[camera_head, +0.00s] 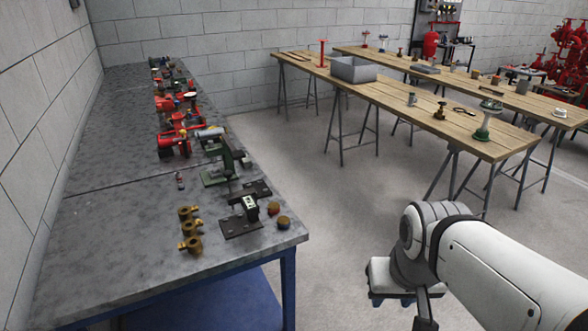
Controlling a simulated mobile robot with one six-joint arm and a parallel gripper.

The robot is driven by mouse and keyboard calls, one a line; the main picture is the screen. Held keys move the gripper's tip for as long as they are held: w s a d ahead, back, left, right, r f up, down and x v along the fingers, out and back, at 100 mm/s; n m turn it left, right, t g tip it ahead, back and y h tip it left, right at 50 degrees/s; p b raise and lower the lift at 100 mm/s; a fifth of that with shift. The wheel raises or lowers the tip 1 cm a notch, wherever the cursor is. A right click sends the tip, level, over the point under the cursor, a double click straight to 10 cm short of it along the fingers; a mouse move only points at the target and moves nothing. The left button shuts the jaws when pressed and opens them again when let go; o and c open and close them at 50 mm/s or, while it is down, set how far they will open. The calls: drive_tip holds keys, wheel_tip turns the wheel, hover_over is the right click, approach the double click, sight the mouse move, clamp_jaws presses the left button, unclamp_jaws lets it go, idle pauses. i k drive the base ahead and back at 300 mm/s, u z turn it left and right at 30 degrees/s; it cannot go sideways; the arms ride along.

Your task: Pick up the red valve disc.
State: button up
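I cannot single out a red valve disc for sure. Several red fittings (175,135) stand close together along the grey bench (110,235) on the left, too small and crowded to tell apart. A red upright piece with a flat top (322,53) stands at the far end of the nearer wooden table. My white arm comes in from the lower right. My gripper (424,312) seems to be the dark part at the bottom edge, over the floor and apart from the bench and tables. Its fingertips are cut off, so its opening does not show.
Brass fittings (188,228), a dark clamp-like block (242,218) and a green vise-like tool (217,165) sit on the near bench. A grey bin (353,70) and a green-based stand (485,122) are on the nearer wooden table (440,118). Clear floor (300,185) separates bench and tables.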

sight(274, 208)
drive_tip(key=u, duration=0.1)
drive_tip(key=i, duration=1.2)
drive_tip(key=u, duration=0.85)
